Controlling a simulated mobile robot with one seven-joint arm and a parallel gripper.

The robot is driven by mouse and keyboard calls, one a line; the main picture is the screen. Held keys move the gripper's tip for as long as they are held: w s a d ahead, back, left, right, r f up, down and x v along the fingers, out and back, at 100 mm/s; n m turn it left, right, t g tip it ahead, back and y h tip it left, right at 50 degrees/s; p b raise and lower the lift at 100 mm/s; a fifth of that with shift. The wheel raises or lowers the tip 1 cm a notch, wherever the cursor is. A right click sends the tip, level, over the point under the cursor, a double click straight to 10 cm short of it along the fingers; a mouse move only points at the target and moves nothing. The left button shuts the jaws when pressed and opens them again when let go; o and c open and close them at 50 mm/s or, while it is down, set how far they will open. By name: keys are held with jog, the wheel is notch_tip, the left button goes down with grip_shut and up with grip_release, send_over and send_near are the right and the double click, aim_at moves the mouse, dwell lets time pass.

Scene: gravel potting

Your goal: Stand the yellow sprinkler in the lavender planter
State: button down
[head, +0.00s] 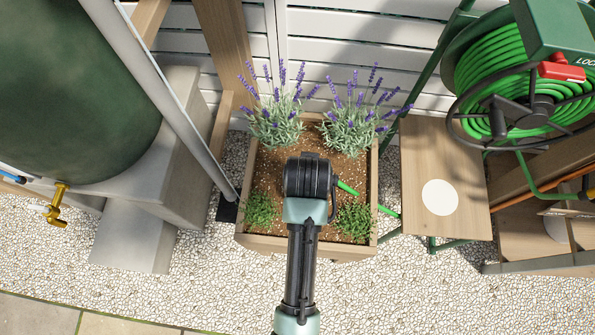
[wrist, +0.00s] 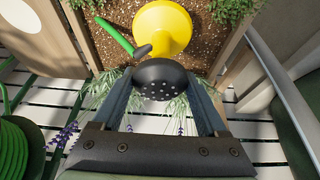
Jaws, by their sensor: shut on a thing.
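The yellow sprinkler (wrist: 165,27) shows in the wrist view, with a wide yellow part, a black perforated head (wrist: 160,79) and a short green hose (wrist: 114,36) at its side. My gripper (wrist: 163,82) is shut on the sprinkler at its black head. In the head view my gripper (head: 308,180) is over the middle of the lavender planter (head: 290,246), hiding the sprinkler; only green hose (head: 348,188) shows to its right. The planter is a wooden box of brown soil. The yellow part is over the soil; I cannot tell whether it touches.
Lavender plants (head: 277,125) (head: 350,128) stand at the planter's back, low green plants (head: 261,209) (head: 354,220) at its front corners. A wooden stand with a white disc (head: 440,197) and a hose reel (head: 520,95) are right. A green tank (head: 70,80) is left.

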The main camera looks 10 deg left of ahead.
jog(key=shift+d+f+b, duration=0.1)
jog(key=shift+f+b, duration=0.8)
jog(key=shift+f, duration=2.7)
jog(key=shift+f, duration=0.15)
grip_release()
jog(key=p+v, duration=0.3)
jog(key=v, duration=0.9)
jog(key=shift+p, duration=0.4)
